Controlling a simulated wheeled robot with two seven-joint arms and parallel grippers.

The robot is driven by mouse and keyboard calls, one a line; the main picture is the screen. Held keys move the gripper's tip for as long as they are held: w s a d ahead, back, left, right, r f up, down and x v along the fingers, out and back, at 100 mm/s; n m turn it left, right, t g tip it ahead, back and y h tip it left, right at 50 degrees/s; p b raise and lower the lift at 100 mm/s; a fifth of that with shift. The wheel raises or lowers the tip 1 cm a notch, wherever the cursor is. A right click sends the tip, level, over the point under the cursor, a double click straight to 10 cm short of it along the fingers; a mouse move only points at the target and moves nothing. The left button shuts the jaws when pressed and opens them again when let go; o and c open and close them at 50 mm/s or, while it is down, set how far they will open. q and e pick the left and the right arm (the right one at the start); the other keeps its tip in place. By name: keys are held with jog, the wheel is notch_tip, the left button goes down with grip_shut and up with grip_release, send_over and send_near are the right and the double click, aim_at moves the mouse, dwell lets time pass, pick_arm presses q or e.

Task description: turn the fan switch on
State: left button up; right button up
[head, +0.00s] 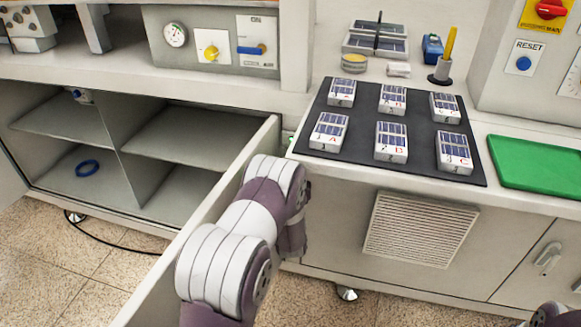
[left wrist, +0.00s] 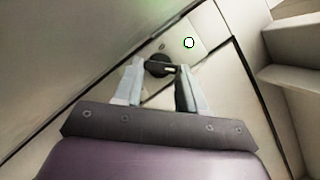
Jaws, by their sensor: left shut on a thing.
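In the left wrist view a round black knob (left wrist: 153,62) sits on a pale plate (left wrist: 200,32). A pale pointer mark on the knob lies roughly sideways. In the head view my left arm hides the gripper and the knob. My right gripper is out of view; only a bit of that arm shows at the lower right.
An open door panel (head: 205,222) stands out close to my left arm. The counter holds a dark mat (head: 410,122) with several labelled blocks and a green board (head: 538,165). A vent grille (head: 420,229) is below. Another panel has a blue-handled switch (head: 250,50) and a yellow knob (head: 211,52).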

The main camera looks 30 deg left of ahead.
pick_arm(q)
jog(key=o, duration=1.1)
jog(key=shift+c, duration=0.2)
jog(key=p+v, duration=0.1)
jog(key=v, duration=1.1)
jog(key=shift+s+p, duration=0.3)
jog(key=shift+s, duration=0.05)
jog(key=shift+d+f, duration=0.1)
